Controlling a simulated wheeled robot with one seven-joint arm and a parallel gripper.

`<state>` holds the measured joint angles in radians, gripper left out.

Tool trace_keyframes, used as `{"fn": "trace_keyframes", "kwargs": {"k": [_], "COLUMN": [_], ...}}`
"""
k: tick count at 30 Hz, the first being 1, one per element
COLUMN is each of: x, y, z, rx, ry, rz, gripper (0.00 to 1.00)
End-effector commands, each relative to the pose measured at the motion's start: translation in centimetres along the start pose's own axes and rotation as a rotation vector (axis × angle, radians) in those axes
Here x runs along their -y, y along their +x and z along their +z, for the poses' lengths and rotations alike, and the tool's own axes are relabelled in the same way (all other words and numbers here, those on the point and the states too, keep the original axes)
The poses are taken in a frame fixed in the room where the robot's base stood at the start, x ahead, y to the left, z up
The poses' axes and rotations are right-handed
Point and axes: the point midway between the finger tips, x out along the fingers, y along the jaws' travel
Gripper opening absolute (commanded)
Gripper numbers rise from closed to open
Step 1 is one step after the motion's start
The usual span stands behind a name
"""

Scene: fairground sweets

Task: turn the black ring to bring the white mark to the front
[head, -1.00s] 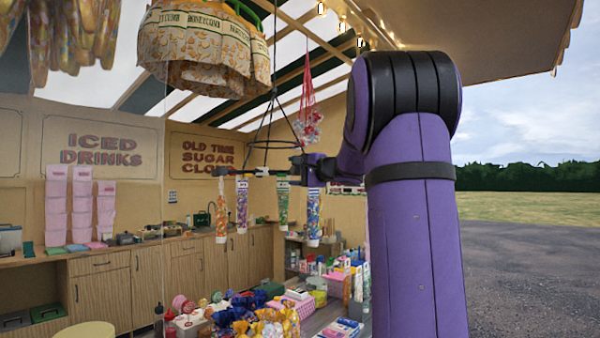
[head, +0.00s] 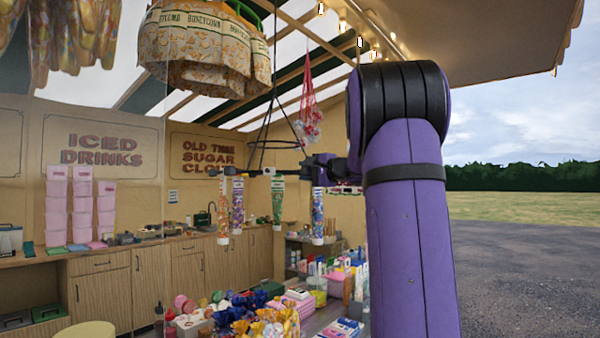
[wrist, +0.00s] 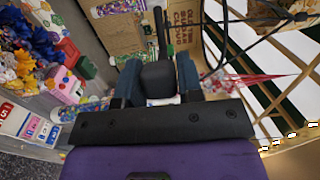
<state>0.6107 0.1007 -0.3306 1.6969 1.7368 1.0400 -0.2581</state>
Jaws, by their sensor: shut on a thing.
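The black ring (head: 274,144) hangs on thin black cords under the stall roof. A dark bar at my gripper's height, with several printed tubes (head: 278,200) hanging along it, shows below the ring's hoop. A small white spot (head: 268,171) shows on this bar; I cannot tell whether it is the mark. My gripper (head: 322,167) is at the bar's right end.
A patterned honeycomb display (head: 205,55) hangs at the upper left. A red net bag (head: 308,122) hangs close behind my gripper. Wrapped sweets (head: 250,320) and boxes fill the counter below. Pink stacked boxes (head: 57,205) stand far left. Open ground lies right.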

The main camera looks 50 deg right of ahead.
Motion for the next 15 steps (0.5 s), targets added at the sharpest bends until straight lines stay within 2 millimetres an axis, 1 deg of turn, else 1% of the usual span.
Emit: {"fn": "trace_keyframes", "kwargs": {"k": [6,15], "x": [-0.1,-0.1], "y": [-0.7,-1.1], "z": [-1.8,-2.9], "rx": [-0.002,-0.002], "ry": [0.001,0.001], "rz": [0.001,0.001], "gripper": [0.24,0.25]}}
